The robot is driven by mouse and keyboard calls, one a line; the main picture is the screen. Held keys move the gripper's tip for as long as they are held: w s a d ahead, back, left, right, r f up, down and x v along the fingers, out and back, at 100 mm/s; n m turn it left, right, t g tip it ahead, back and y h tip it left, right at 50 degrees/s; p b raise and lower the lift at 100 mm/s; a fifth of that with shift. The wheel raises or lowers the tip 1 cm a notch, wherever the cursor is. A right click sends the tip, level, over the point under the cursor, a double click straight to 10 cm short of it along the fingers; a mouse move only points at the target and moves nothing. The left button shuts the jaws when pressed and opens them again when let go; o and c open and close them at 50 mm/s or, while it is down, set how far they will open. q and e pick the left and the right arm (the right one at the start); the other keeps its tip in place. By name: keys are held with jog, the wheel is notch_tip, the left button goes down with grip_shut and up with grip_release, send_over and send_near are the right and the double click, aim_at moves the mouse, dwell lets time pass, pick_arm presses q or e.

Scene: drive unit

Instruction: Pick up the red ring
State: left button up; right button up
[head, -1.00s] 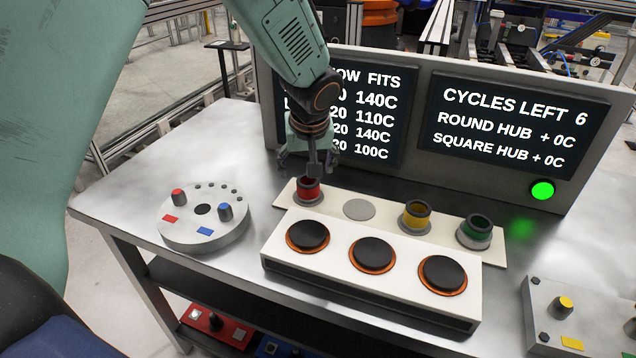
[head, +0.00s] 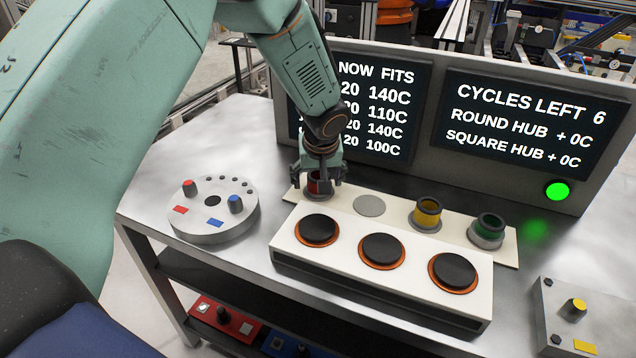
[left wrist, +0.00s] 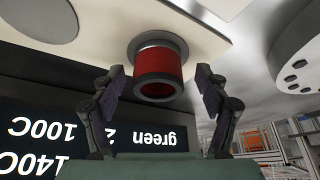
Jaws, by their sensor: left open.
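The red ring (head: 317,184) stands upright at the left end of the white strip (head: 453,240). In the left wrist view the red ring (left wrist: 159,72) shows between the two fingers, with its open end facing the camera. My left gripper (head: 319,182) is open and pointed down right over the ring, its fingers on either side. In the left wrist view my left gripper (left wrist: 160,88) has a visible gap between each finger and the ring. The fingers partly hide the ring in the head view. My right gripper is not in view.
A yellow ring (head: 427,212) and a green ring (head: 489,229) stand further right on the strip, beside an empty grey disc (head: 369,205). A box with black pads (head: 382,249) sits in front. A round grey fixture (head: 213,212) is left. The display panel (head: 440,125) stands close behind.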

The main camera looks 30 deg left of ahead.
pick_arm(q)
jog(key=shift+c, duration=0.4)
jog(key=shift+w+f, duration=0.1)
jog(key=shift+c, duration=0.7)
jog(key=shift+w+d, duration=0.1)
jog(key=c, duration=1.2)
